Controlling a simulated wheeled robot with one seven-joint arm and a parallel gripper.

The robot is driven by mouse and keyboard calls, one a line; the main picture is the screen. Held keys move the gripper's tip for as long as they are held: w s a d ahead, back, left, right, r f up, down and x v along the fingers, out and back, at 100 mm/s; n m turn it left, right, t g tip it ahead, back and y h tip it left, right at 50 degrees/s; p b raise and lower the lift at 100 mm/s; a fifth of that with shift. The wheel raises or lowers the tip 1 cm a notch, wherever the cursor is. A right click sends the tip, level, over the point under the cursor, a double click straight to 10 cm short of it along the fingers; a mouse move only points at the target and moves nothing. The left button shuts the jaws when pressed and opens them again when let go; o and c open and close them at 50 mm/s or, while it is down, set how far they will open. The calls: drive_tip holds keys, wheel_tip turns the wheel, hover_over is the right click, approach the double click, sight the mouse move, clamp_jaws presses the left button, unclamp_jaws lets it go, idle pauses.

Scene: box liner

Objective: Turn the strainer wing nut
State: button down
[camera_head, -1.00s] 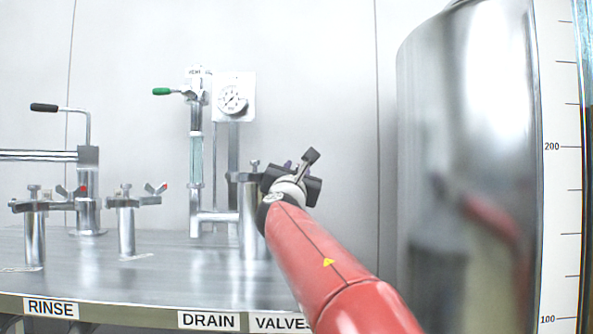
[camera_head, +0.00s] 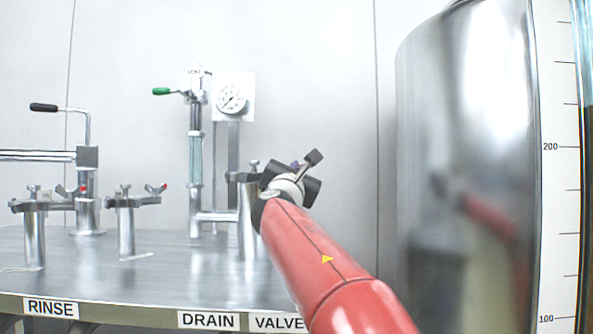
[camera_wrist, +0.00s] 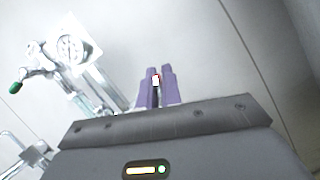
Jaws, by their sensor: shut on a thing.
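My gripper (camera_head: 296,164) is at the right-hand metal post (camera_head: 246,215), at the end of my red arm. In the wrist view its purple fingers (camera_wrist: 161,73) are close together, shut on a small white piece with a red edge, which I take to be the wing nut (camera_wrist: 156,81). In the head view my wrist hides this wing nut, and only the post's top bolt and part of its clamp show to the left of my wrist. How far the nut is turned cannot be seen.
Behind are a gauge (camera_head: 231,98), a sight tube (camera_head: 195,160) and a green-handled valve (camera_head: 163,91). A large steel tank (camera_head: 465,120) stands at the right.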

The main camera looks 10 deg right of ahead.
drive_tip(key=m+g+h, duration=0.1)
drive_tip(key=m, duration=0.1)
drive_tip(key=f+m, duration=0.1)
drive_tip(key=m, duration=0.1)
drive_tip(key=shift+w+m+g+h, duration=0.15)
drive_tip(key=shift+m+g+h, duration=0.15)
drive_tip(key=shift+g+h, duration=0.1)
drive_tip(key=m, duration=0.2)
drive_tip(key=m+g+p, duration=0.1)
drive_tip(key=m, duration=0.1)
drive_tip(key=shift+d+f+g+h+p, duration=0.1)
drive_tip(key=shift+d+g+h+p, duration=0.05)
drive_tip(key=shift+g+h+p, duration=0.2)
drive_tip(key=m, duration=0.2)
drive_tip(key=m+g+p, duration=0.1)
drive_tip(key=m, duration=0.1)
drive_tip(key=m+g+p, duration=0.1)
drive_tip(key=m, duration=0.1)
drive_tip(key=shift+f, duration=0.4)
drive_tip(key=c, duration=1.6)
unclamp_jaws()
drive_tip(key=shift+r, duration=0.1)
